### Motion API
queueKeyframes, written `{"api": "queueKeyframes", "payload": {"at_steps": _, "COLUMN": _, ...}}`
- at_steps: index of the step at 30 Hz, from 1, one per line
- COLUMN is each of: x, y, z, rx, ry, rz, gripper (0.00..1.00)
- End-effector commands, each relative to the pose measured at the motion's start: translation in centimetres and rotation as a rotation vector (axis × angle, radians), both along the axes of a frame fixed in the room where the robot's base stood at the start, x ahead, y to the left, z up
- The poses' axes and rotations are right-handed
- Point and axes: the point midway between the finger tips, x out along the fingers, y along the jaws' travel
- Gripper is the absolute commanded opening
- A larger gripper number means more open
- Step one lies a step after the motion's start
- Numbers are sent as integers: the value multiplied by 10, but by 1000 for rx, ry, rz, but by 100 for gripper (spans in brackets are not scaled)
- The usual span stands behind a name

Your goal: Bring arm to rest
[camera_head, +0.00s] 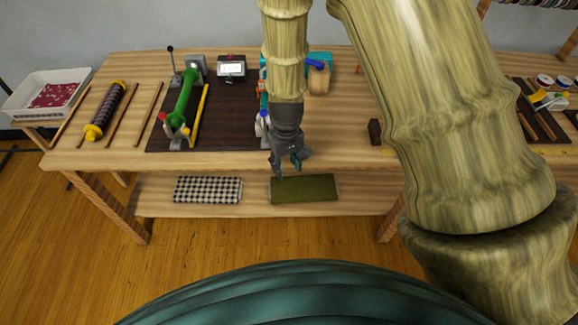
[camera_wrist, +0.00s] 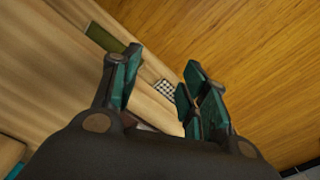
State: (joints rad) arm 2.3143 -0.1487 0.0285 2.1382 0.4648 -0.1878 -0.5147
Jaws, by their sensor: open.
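My gripper (camera_head: 288,162) hangs from my arm in front of the table's front edge in the head view, fingers pointing down. In the wrist view my gripper (camera_wrist: 158,92) has its teal-padded fingers spread apart with nothing between them. Beyond them are the wooden lower shelf (camera_wrist: 150,98) and the floor. The wooden table (camera_head: 340,140) stands behind my gripper, and my arm hides part of its top.
A dark mat (camera_head: 225,130) holds a green roller (camera_head: 184,100) and a yellow stick (camera_head: 200,115). A white tray (camera_head: 22,105) is at left. A dark block (camera_head: 375,131) sits right of my gripper. The lower shelf bears a checkered cloth (camera_head: 208,190) and a green mat (camera_head: 304,189). The floor in front is clear.

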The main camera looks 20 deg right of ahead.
Motion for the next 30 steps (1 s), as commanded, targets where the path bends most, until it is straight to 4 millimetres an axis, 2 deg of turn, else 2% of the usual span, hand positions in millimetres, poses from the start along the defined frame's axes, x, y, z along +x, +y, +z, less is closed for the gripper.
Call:
{"api": "queueKeyframes", "payload": {"at_steps": 13, "x": -2, "y": -5, "z": -1, "rx": -1, "ry": 1, "rz": -8, "gripper": 44}}
{"api": "queueKeyframes", "payload": {"at_steps": 17, "x": -14, "y": -11, "z": -15, "rx": -11, "ry": 7, "rz": -19, "gripper": 44}}
{"api": "queueKeyframes", "payload": {"at_steps": 23, "x": -61, "y": -34, "z": -69, "rx": -52, "ry": 18, "rz": -52, "gripper": 44}}
{"api": "queueKeyframes", "payload": {"at_steps": 30, "x": -135, "y": -56, "z": -128, "rx": -75, "ry": 17, "rz": -99, "gripper": 44}}
